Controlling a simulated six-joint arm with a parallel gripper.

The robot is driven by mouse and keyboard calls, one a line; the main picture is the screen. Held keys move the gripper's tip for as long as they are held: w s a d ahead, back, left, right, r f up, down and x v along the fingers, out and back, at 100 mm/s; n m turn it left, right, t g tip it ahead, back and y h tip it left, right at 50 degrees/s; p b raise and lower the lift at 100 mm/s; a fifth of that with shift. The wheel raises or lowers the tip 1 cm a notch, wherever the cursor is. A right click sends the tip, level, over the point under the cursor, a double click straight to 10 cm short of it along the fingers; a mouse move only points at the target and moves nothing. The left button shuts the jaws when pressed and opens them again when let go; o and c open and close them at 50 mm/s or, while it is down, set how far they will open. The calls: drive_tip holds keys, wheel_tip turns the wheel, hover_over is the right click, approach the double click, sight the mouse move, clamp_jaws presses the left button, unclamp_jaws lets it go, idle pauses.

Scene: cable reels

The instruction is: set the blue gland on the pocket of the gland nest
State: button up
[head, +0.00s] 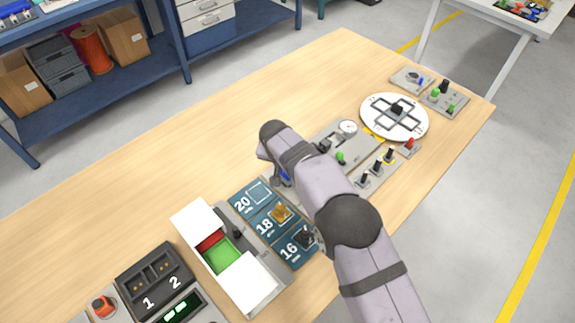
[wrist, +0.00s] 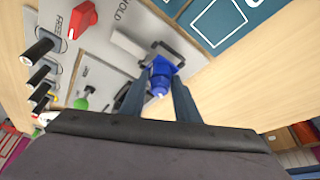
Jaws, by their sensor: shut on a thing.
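The gland nest (head: 254,212) is a dark teal panel with pockets marked 20, 18 and 16. The 20 pocket (head: 258,192) is an empty white-outlined square. A brass gland (head: 281,213) sits at 18 and a black gland (head: 304,238) at 16. My gripper (wrist: 160,88) is shut on the blue gland (wrist: 160,73). In the wrist view the gland is beside a dark bracket on a grey panel; I cannot tell whether they touch. The nest (wrist: 236,38) shows at upper right there. In the head view my arm hides most of the gripper and gland.
A grey panel (wrist: 100,48) with a red knob (wrist: 82,18) and black levers lies beside the gripper. A white round plate (head: 420,118) is farther right. A tray with red and green areas (head: 222,257) stands left of the nest. Bare tabletop lies behind the nest.

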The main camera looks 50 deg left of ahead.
drive_tip(key=shift+f+b, duration=0.65)
drive_tip(key=shift+f, duration=0.2)
drive_tip(key=o, duration=1.2)
drive_tip(key=shift+r, duration=0.15)
drive_tip(key=shift+r+p, duration=1.95)
drive_tip(key=shift+r, duration=1.95)
